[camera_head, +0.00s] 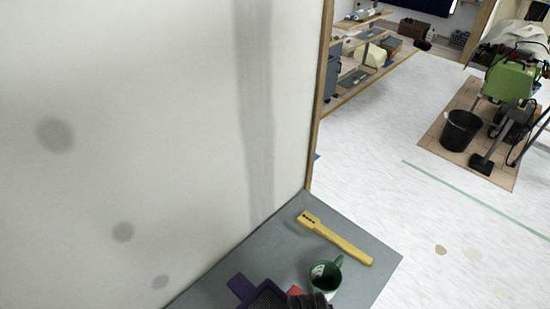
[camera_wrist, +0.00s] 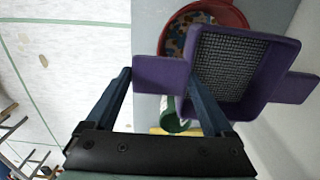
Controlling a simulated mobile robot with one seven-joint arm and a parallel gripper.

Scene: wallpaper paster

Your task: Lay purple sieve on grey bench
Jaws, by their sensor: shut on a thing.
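The purple sieve (camera_wrist: 178,74), a square tray with grey mesh and a tab on each side, fills the upper right of the wrist view. My gripper (camera_wrist: 158,75) is shut on its near tab, one blue finger on either side. In the head view part of the sieve (camera_head: 240,288) shows at the bottom edge, partly hidden by my dark gripper. The grey bench (camera_head: 365,283) lies below, against the white wall. The sieve appears to be over the bench; I cannot tell whether it touches anything.
A red bowl (camera_wrist: 243,12) with mottled contents is partly hidden behind the sieve. A green mug (camera_head: 325,278) stands near the bench front, also visible in the wrist view (camera_wrist: 172,118). A yellow tool (camera_head: 335,238) lies behind the mug. Bare bench shows left of the tool.

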